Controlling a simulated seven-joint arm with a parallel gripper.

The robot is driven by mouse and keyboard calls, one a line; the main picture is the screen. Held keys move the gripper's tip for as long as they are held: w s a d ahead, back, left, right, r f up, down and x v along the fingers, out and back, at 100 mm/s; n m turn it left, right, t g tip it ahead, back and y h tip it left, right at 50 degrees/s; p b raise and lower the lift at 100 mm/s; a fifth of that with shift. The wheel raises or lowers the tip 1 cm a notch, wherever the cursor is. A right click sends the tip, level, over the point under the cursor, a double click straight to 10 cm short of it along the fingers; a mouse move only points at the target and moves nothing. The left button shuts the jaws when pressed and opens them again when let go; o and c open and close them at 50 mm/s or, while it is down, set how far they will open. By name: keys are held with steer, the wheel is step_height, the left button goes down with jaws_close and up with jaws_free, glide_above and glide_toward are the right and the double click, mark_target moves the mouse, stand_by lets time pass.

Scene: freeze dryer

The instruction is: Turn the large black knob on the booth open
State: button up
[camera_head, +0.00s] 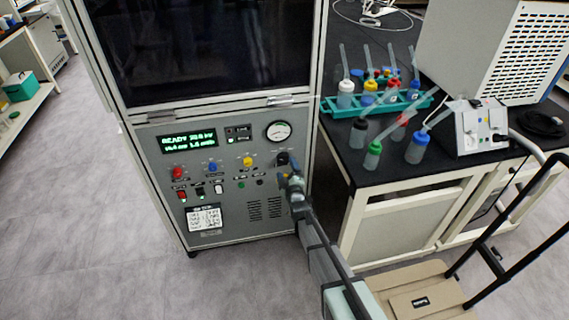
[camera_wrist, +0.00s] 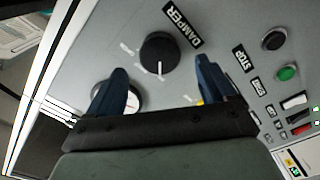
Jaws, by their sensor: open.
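The large black knob (camera_wrist: 158,50) is round with a white pointer line and sits beside the DAMPER label (camera_wrist: 182,25) on the grey panel. In the head view the black knob (camera_head: 282,158) is at the panel's right, below the round gauge (camera_head: 278,131), partly hidden by my gripper. My gripper (camera_wrist: 162,66) is open, with its two blue fingers apart and nothing held between them. The knob lies ahead of the gap between the fingertips; I cannot tell the remaining distance. In the head view my gripper (camera_head: 287,178) is close to the panel.
The booth panel (camera_head: 225,230) also carries red (camera_head: 180,173), blue (camera_head: 212,167) and yellow (camera_head: 247,162) knobs, plus buttons and switches. In the wrist view a finger partly covers the gauge (camera_wrist: 133,102). A black bench (camera_head: 345,165) with bottles stands to the right.

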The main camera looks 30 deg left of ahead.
mark_target(284, 161)
steer(key=x, duration=0.4)
steer(key=shift+w+a, duration=0.2)
steer(key=shift+c, duration=0.4)
steer(key=c, duration=1)
